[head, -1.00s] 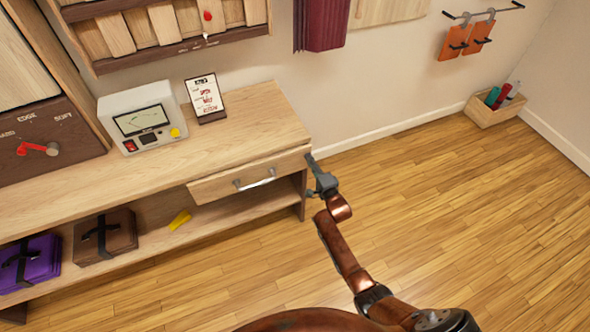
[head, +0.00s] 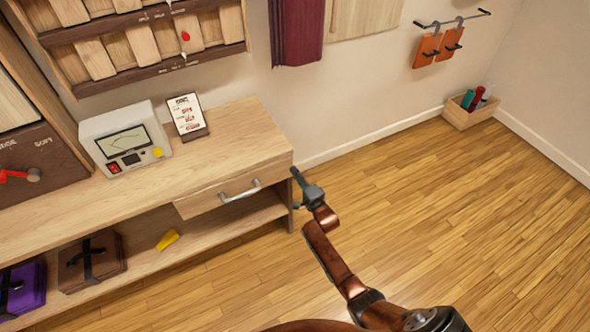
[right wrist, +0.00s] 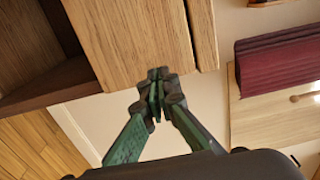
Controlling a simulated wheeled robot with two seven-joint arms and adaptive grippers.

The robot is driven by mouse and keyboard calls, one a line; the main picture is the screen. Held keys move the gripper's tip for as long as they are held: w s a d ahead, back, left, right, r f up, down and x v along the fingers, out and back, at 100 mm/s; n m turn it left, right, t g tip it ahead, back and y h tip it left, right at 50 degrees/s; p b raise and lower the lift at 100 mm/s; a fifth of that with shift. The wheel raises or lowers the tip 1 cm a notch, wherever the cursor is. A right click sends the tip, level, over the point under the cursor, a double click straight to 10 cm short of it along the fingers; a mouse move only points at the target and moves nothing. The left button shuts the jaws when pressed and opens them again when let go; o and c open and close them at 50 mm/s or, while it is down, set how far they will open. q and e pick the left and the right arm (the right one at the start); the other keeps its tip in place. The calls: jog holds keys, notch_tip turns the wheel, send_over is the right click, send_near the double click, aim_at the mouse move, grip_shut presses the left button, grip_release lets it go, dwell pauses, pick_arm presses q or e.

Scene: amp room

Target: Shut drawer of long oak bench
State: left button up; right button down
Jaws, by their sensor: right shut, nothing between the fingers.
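The long oak bench (head: 225,130) runs along the wall at the left in the head view. Its drawer (head: 205,203) is at the bench's right end, with a silver bar handle (head: 240,191). The drawer front looks close to flush under the top; I cannot tell exactly how far it stands out. My right gripper (head: 294,172) is shut and empty, its tips at the right end of the drawer front. In the right wrist view the closed fingertips (right wrist: 155,92) are at the edge of the drawer front (right wrist: 125,40); contact is unclear. My left gripper is out of view.
A grey meter box (head: 125,140) and a framed card (head: 187,116) stand on the bench. The lower shelf holds a brown bundle (head: 92,262), a purple bundle (head: 22,290) and a yellow object (head: 167,240). The wooden floor (head: 430,210) at the right is open.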

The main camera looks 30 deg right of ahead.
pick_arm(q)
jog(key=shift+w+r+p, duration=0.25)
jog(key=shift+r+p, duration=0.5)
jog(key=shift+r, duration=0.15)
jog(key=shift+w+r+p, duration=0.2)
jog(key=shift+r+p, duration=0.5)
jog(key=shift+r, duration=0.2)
pick_arm(e)
jog(key=s, duration=1.1)
jog(key=shift+s, duration=0.4)
jog(key=shift+a, duration=0.1)
